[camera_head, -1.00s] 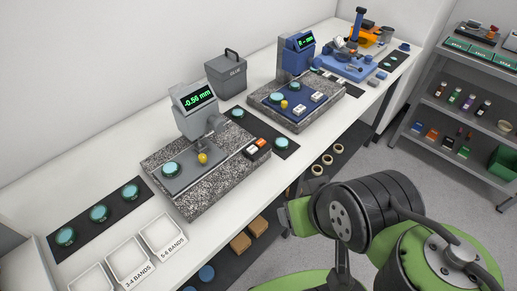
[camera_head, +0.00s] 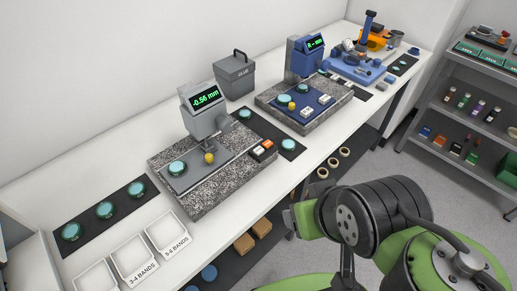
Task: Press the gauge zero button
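The grey gauge (camera_head: 206,108) stands on a speckled granite base (camera_head: 208,205) on the white bench, and its display reads -0.56 mm. A small block with an orange and a white button (camera_head: 262,150) sits at the right front of this base. A yellow knob (camera_head: 209,157) and a teal disc (camera_head: 178,168) are on its plate. A second, blue gauge (camera_head: 306,57) stands further back, with white buttons (camera_head: 316,105) on its own granite base. Which button is the zero button cannot be read. My green and dark grey arm is at lower right, apart from the bench items. My gripper's fingertips cannot be made out.
Three white trays (camera_head: 167,233) labelled with bands stand at the bench's front left, beside a dark mat (camera_head: 88,226) with teal discs.

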